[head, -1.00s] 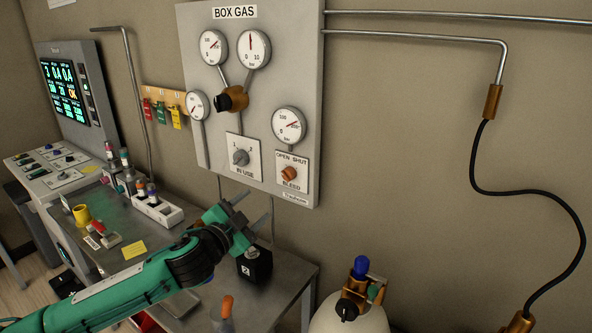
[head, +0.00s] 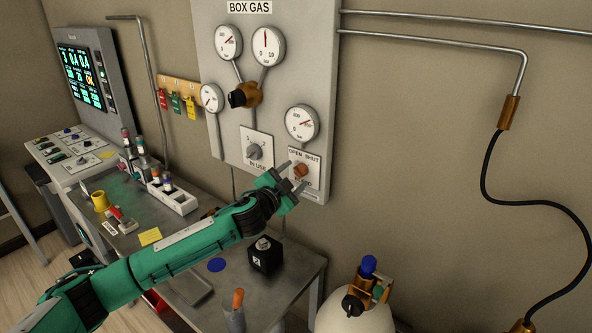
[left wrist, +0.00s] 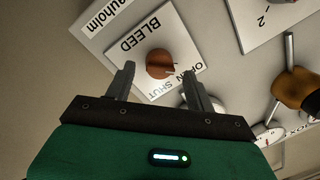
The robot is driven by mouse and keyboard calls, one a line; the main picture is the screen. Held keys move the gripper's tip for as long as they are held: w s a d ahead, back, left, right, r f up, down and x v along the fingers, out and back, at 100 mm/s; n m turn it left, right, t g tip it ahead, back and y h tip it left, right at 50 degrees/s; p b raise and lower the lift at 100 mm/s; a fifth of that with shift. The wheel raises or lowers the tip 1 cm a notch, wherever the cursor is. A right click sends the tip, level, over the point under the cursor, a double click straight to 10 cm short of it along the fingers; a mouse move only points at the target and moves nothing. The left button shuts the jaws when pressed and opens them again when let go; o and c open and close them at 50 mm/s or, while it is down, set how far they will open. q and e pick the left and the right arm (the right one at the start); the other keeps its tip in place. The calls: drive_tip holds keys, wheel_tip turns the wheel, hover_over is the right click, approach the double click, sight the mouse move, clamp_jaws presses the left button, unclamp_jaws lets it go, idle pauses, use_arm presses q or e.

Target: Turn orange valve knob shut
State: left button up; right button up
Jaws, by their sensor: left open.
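The orange valve knob (head: 301,170) sits on a white plate marked OPEN SHUT and BLEED, low on the right of the grey gas panel. In the left wrist view the knob (left wrist: 158,62) lies ahead, between the lines of the two fingers; a small mark on it seems to face the OPEN side. My left gripper (head: 293,177) is open and empty, close to the plate at the knob's lower left. In the left wrist view its fingertips (left wrist: 159,70) look short of the knob; I cannot tell the exact gap. My right gripper is not in view.
A black block (head: 265,255) stands on the bench below my gripper. A gas cylinder (head: 352,312) stands at the lower right.

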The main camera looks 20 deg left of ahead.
use_arm(q)
drive_tip(key=shift+w+d, duration=0.25)
drive_tip(key=shift+w, duration=0.6)
drive_tip(key=c, duration=0.9)
drive_tip(key=shift+c, duration=0.2)
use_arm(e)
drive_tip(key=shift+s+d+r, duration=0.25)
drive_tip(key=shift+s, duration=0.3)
